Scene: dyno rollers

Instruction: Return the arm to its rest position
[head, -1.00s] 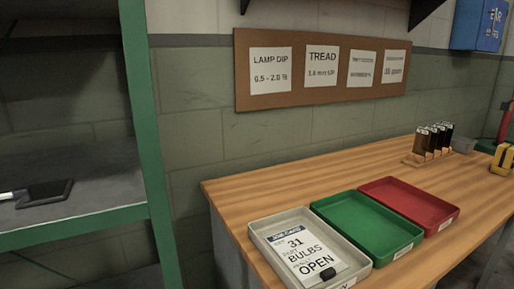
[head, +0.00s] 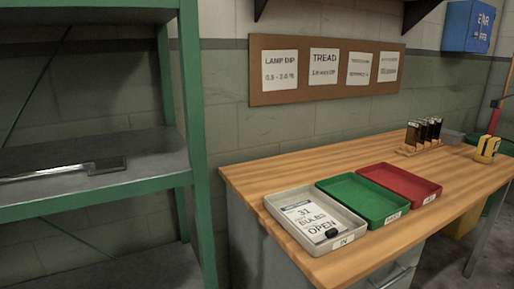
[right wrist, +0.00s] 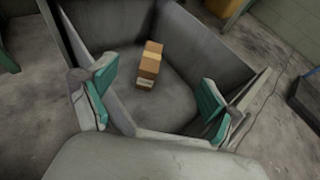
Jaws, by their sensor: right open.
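My right gripper (right wrist: 155,95) shows in the right wrist view, its two teal-padded fingers spread wide apart with nothing between the pads. Beyond the fingers is a grey open bin (right wrist: 205,50). A small brown box (right wrist: 149,65) with a pale band lies inside it, apart from the fingers. Neither gripper shows in the head view, and my left gripper is not in any view.
A wooden workbench (head: 290,160) holds a grey tray (head: 275,208) with a card, a green tray (head: 365,203) and a red tray (head: 405,185). A green-framed shelf (head: 196,150) stands at left, bearing a dark flat item (head: 106,165). Concrete floor (right wrist: 30,110) surrounds the bin.

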